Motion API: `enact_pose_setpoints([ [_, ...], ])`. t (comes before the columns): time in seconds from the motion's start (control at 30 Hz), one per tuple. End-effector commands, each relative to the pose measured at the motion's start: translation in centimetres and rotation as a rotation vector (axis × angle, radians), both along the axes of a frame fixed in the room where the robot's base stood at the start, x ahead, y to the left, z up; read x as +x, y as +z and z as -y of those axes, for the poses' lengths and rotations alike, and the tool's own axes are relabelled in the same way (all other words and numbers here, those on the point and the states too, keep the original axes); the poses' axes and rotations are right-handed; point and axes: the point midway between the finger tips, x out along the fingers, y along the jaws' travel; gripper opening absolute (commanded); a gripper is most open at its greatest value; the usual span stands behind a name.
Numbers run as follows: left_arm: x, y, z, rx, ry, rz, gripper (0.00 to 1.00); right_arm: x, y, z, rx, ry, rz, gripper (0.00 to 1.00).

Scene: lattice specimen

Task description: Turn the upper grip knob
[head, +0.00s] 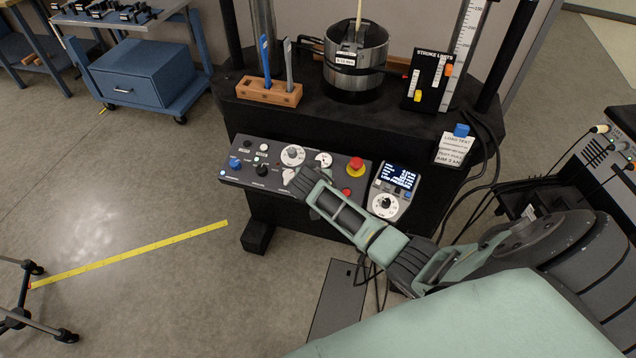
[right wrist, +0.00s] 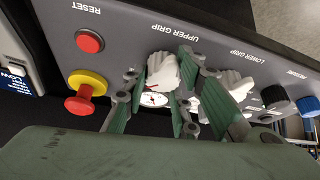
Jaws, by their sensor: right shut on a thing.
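The upper grip knob (right wrist: 163,70) is white and lobed, on the dark grey control panel under the printed label UPPER GRIP. In the right wrist view the panel appears upside down. My right gripper (right wrist: 160,88) has its green-padded fingers on either side of this knob and is shut on it. In the head view my right gripper (head: 304,182) reaches the front of the panel (head: 240,180) and hides the knob. The white lower grip knob (right wrist: 235,84) is beside it, partly behind a finger. My left gripper is not in view.
A red reset button (right wrist: 89,41) and a yellow-and-red emergency stop (right wrist: 84,92) sit close beside the gripper. A blue knob (right wrist: 307,106) is farther along. In the head view a pendant with a screen (head: 398,180) hangs right of the panel, near my forearm.

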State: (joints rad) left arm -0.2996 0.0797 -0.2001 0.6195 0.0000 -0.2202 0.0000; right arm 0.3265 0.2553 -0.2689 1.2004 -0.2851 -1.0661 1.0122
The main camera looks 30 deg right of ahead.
Motion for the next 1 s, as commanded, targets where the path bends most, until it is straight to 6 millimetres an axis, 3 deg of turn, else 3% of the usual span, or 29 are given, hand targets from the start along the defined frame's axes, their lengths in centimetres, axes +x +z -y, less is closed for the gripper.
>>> enact_pose_setpoints([
  [0.03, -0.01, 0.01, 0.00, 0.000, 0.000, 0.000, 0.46, -0.05, 0.27, 0.85, -0.014, -0.011, -0.001, 0.00],
  [0.33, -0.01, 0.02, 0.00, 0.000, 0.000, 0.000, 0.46, -0.09, 0.27, 0.92, -0.016, -0.011, -0.001, 0.00],
  [0.37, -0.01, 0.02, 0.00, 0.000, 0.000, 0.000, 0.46, -0.09, 0.27, 0.92, -0.016, -0.011, -0.001, 0.29],
  [0.5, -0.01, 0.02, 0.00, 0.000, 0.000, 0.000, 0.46, -0.03, 0.29, 0.85, -0.015, -0.009, 0.000, 0.39],
  [1.0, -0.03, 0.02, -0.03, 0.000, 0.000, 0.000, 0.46, 0.07, 0.25, 0.45, -0.009, -0.004, 0.002, 0.39],
])
